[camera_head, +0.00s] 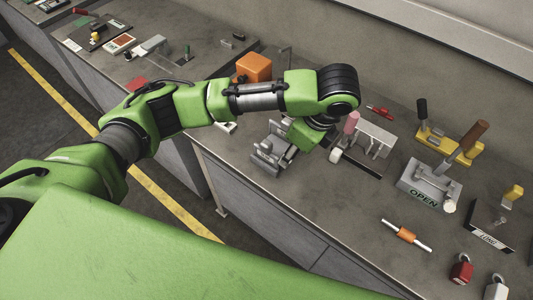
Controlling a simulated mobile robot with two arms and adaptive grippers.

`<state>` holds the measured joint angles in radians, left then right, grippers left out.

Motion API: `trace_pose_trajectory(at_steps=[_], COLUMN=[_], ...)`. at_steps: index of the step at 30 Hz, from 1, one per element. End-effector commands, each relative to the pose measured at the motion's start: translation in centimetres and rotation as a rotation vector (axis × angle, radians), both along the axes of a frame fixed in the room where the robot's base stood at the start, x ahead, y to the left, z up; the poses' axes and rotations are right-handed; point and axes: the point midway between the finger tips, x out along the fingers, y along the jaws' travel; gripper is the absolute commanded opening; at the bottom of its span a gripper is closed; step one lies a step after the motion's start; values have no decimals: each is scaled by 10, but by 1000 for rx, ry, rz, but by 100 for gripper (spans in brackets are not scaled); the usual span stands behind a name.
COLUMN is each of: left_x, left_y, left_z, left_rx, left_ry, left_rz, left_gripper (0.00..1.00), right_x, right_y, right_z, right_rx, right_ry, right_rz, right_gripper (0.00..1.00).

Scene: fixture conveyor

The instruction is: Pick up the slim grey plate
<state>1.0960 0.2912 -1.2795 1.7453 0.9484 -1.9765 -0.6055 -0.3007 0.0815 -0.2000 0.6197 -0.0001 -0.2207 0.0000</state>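My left arm reaches in from the left over the bench, its black wrist joint (338,90) above the middle. I cannot tell which thing is the slim grey plate; a light grey upright plate with prongs (376,137) stands just right of the wrist. My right gripper is not in view.
An orange block (254,67) stands behind the arm. To the right are a grey fixture marked OPEN (428,188), a yellow-based fixture (433,141), an orange-and-white rod (406,234) and a red padlock (460,271). Bare bench lies front centre.

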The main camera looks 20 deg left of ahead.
Motion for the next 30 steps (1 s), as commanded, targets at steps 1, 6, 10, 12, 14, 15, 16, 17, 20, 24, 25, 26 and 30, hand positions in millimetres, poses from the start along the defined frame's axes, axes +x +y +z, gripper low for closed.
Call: trace_pose_trajectory(at_steps=[1,6,10,12,14,15,16,17,20,24,25,26,30], left_x=[10,22,24,24,27,28,29,29,32,34,34,34,37], left_y=[11,32,39,43,48,51,53,55,60,64,64,65,72], left_z=[10,25,14,1,-8,-15,-20,-26,-38,-50,-51,-53,-66], left_rx=[47,127,136,135,136,135,136,136,135,135,134,134,136], left_ry=[-7,1,7,10,7,8,6,5,3,2,2,2,4], left_rz=[-7,-20,-20,-20,-18,-19,-18,-19,-19,-21,-21,-21,-19], left_gripper=[39,39,39,39,39,39,39,39,39,39,39,39,39], right_x=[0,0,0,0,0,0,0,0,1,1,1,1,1], right_y=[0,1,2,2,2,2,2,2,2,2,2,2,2], right_z=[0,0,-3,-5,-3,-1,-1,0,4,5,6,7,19], right_rx=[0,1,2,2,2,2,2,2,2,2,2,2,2], right_ry=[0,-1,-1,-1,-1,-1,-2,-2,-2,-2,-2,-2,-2], right_rz=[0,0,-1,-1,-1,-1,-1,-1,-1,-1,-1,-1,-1], right_gripper=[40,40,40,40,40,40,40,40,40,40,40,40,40])
